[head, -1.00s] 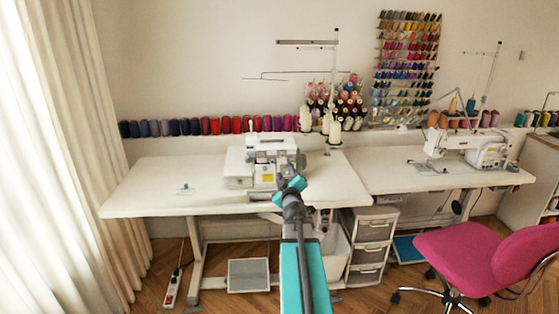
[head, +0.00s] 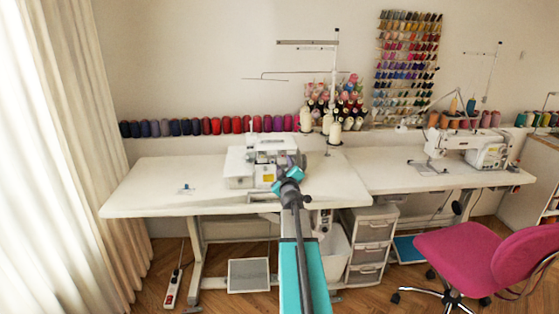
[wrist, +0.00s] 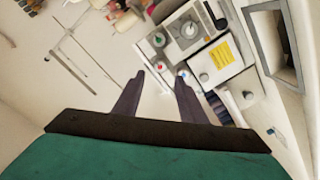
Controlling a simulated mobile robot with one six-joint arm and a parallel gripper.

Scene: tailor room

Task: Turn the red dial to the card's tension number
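The white sewing machine (head: 247,168) stands on the left table, with a small yellow card (head: 268,174) on its front. The card also shows in the wrist view (wrist: 221,53), its writing too small to read. Beside it there are a large grey dial (wrist: 188,29) and a green-centred dial (wrist: 158,40). A small pale knob (wrist: 183,71) with blue and reddish colour lies by my right fingertip; I cannot tell if it is the red dial. My gripper (wrist: 159,75) is open with nothing between its fingers. In the head view, my gripper hides part of the machine's front.
The white table (head: 150,188) is mostly bare left of the machine. A thread stand (head: 334,100) with cones rises behind it. A second sewing machine (head: 485,150) and a pink chair (head: 465,255) are at right. A curtain (head: 70,130) hangs at left.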

